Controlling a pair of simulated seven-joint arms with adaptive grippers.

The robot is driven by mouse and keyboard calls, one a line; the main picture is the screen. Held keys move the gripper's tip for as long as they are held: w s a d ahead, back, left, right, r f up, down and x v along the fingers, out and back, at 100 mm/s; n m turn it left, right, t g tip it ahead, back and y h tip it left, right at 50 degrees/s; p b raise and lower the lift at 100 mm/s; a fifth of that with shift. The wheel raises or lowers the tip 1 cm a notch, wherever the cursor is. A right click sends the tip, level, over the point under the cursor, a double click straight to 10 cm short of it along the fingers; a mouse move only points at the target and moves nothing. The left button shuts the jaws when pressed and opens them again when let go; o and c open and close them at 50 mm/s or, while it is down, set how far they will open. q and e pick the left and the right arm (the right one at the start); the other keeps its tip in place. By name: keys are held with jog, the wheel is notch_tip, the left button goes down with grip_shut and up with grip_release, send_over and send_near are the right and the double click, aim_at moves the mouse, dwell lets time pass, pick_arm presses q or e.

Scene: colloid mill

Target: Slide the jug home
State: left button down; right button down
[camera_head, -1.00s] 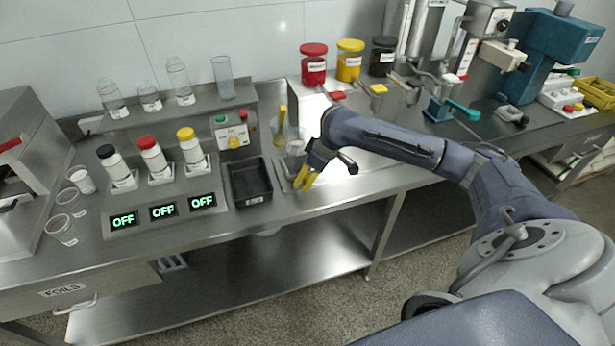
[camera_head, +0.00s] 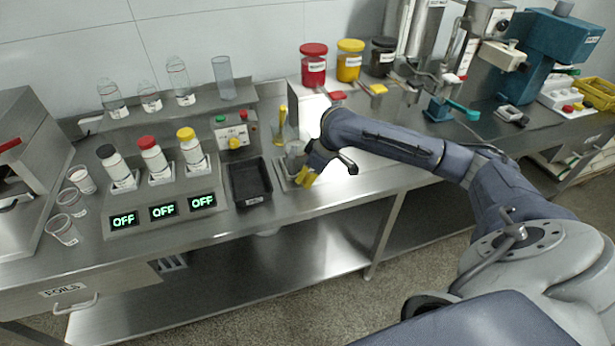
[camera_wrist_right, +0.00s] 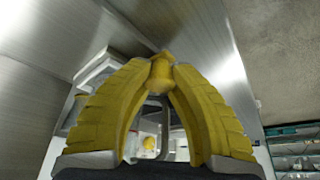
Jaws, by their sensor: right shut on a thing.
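The jug (camera_head: 294,149) is a grey, see-through vessel at the middle of the bench in the head view, just right of the black tray. My right gripper (camera_head: 305,179) is at its front side, low over the bench, and partly hides it. In the right wrist view the two yellow fingers (camera_wrist_right: 161,62) meet at their tips around a small yellow rounded piece (camera_wrist_right: 160,78). This piece seems to be the jug's grip, but its join to the jug is hidden. My left gripper is in neither view.
A black tray (camera_head: 250,200) sits left of the jug. A dosing stand with three capped bottles and OFF displays (camera_head: 163,212) is further left. A yellow upright part (camera_head: 281,117) stands behind the jug. Red, yellow and black jars (camera_head: 349,66) are at the back. The bench's front edge is close.

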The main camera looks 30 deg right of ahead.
jog(key=shift+w+r, duration=0.1)
jog(key=shift+w+a, duration=0.2)
jog(key=shift+a, duration=0.5)
jog(key=c, duration=1.3)
grip_release()
jog(key=shift+w+a, duration=0.1)
jog(key=shift+a, duration=0.1)
jog(key=shift+o, duration=1.1)
jog(key=shift+d, duration=0.1)
jog(key=shift+d, duration=0.1)
jog(key=v, duration=1.2)
